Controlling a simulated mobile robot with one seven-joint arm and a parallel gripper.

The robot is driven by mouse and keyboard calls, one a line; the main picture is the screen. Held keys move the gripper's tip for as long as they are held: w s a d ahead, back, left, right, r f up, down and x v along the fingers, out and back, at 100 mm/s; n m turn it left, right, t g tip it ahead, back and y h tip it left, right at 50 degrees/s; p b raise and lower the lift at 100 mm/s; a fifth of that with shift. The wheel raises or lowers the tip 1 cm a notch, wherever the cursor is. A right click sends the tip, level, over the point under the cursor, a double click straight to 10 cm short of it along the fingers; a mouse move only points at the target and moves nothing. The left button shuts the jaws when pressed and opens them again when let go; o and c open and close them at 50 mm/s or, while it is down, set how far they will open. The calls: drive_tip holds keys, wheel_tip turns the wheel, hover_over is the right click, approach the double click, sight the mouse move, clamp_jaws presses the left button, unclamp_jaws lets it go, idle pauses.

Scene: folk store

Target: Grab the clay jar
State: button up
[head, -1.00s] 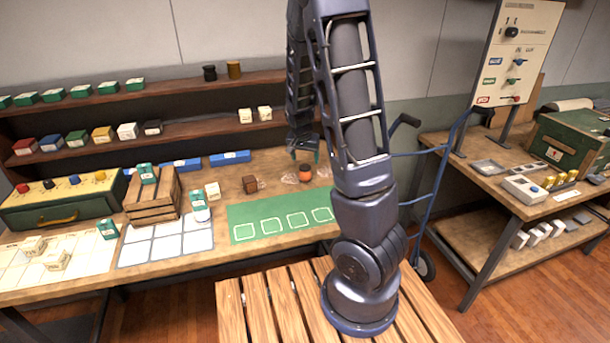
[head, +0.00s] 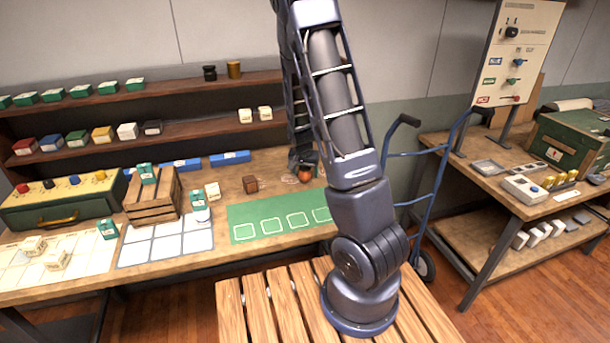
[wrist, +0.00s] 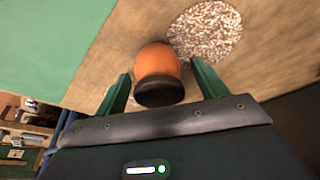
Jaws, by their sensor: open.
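The clay jar (wrist: 157,62) is orange-brown with a dark end. In the wrist view it lies between the two open green fingers of my gripper (wrist: 160,90), with a gap visible on each side. In the head view the jar (head: 304,175) shows small on the workbench, beyond the green mat, just below my gripper (head: 300,168). My arm and gripper partly cover that area in the head view. I cannot tell whether a finger touches the jar.
A speckled round patch (wrist: 205,31) lies beside the jar. A wooden crate (head: 152,197) stands further left. A blue hand truck (head: 425,190) stands right of the bench.

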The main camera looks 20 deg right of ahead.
drive_tip(key=c, duration=1.1)
